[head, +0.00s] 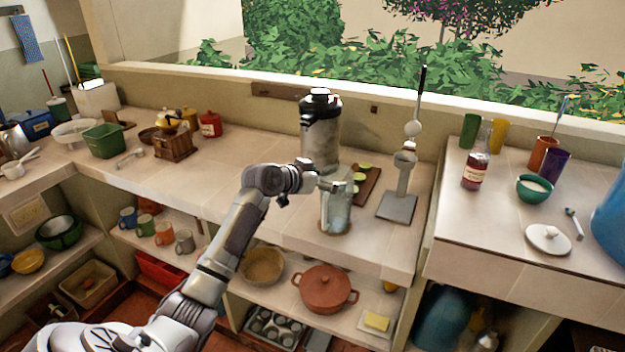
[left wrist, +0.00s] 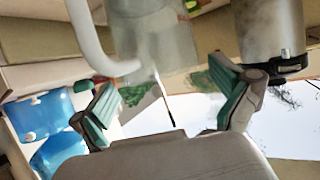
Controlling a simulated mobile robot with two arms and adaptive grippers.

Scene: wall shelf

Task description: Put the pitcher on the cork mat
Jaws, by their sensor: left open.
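The clear glass pitcher (head: 336,212) stands upright on the counter in the head view. A thin brown edge of the cork mat (head: 335,231) shows under its base, and the rest of the mat is hidden. My left gripper (head: 320,184) is beside the pitcher's upper left side. In the left wrist view my left gripper (left wrist: 168,100) has its green-padded fingers spread wide with nothing between them. The pitcher (left wrist: 158,45) is just beyond the fingers there, with its pale handle (left wrist: 88,38) to the left. My right gripper is in neither view.
A large metal dispenser (head: 320,140) stands behind the pitcher. A board with green slices (head: 368,185) and a lever stand (head: 397,207) are close on the right. The counter (head: 225,180) to the left is largely clear.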

